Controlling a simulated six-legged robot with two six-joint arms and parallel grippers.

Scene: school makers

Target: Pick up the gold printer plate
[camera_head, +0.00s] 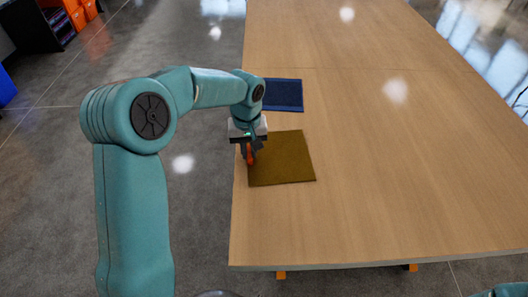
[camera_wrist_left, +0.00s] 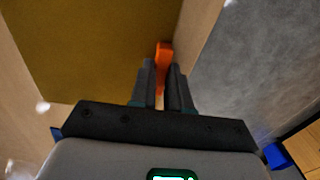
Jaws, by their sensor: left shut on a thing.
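The gold printer plate (camera_head: 285,160) is a flat, dark-gold square at the left edge of the wooden table in the head view. It also fills the upper left of the left wrist view (camera_wrist_left: 85,45). My left gripper (camera_head: 249,158) points down at the plate's left edge. In the left wrist view, my left gripper (camera_wrist_left: 163,75) is closed around an orange piece (camera_wrist_left: 164,52) at the plate's edge, which looks like its tab. The plate looks flat; I cannot tell whether it touches the table. My right gripper is out of view.
A dark blue plate (camera_head: 284,94) lies on the table just beyond the gold one. The rest of the wooden table (camera_head: 400,170) is clear. Grey floor (camera_head: 200,200) lies left of the table edge. A dark shelf with orange items (camera_head: 62,25) stands at the far left.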

